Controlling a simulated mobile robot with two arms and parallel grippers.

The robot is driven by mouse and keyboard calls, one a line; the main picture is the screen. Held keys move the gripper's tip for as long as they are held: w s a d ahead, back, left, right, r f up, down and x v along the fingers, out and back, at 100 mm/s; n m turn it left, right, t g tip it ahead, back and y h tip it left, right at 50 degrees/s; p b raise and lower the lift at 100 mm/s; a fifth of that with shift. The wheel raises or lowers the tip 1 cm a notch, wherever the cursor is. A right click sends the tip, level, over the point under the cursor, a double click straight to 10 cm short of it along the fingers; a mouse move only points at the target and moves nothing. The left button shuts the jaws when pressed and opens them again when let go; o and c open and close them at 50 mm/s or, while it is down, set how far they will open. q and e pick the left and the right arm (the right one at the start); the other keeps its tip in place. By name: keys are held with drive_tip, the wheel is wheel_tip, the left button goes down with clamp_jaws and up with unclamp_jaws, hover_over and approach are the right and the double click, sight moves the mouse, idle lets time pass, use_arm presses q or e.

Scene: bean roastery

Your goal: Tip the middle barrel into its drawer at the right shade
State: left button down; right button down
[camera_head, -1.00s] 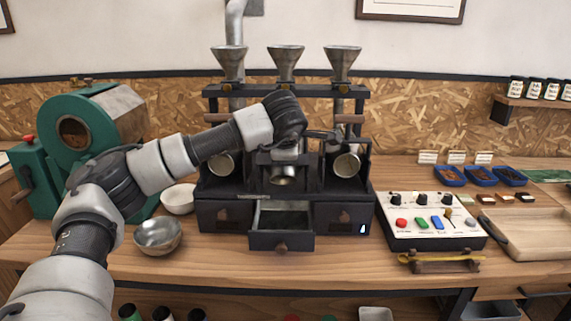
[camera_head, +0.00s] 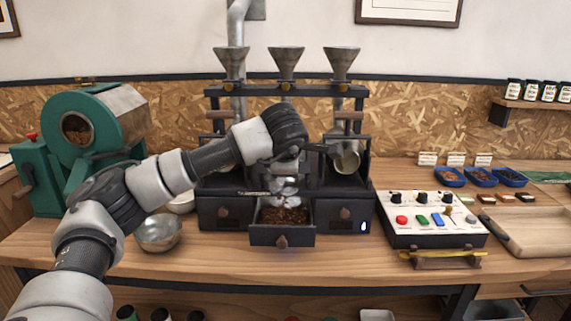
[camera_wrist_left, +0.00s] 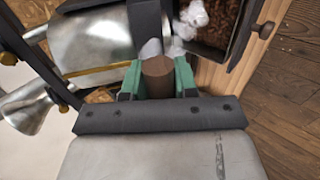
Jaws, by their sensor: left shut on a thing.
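My left gripper (camera_wrist_left: 158,82) is shut on a brown wooden handle (camera_wrist_left: 157,70) at the middle barrel. In the head view my own wrist hides the handle and most of the barrel. The metal middle barrel (camera_wrist_left: 92,42) shows in the left wrist view. The middle drawer (camera_head: 265,238) is pulled open below it, and dark brown beans (camera_head: 286,215) lie inside. The beans also show in the left wrist view (camera_wrist_left: 222,18). Pale grey smoke-like puffs (camera_head: 284,186) hang between barrel and drawer. My right gripper is not in view.
The right barrel (camera_head: 345,161) and closed side drawers flank the middle. A button panel (camera_head: 432,222) stands right, with blue sample trays (camera_head: 480,176) behind. A metal bowl (camera_head: 158,233) sits front left, beside the green roaster (camera_head: 60,140).

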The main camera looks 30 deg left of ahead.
use_arm(q)
drive_tip(key=c, duration=0.9)
unclamp_jaws()
drive_tip(key=shift+w+f, duration=0.1)
drive_tip(key=shift+f, duration=0.2)
drive_tip(key=shift+b+v, duration=0.3)
drive_tip(key=shift+v, duration=5.2)
drive_tip(key=shift+w, duration=0.1)
drive_tip(key=shift+c, duration=0.3)
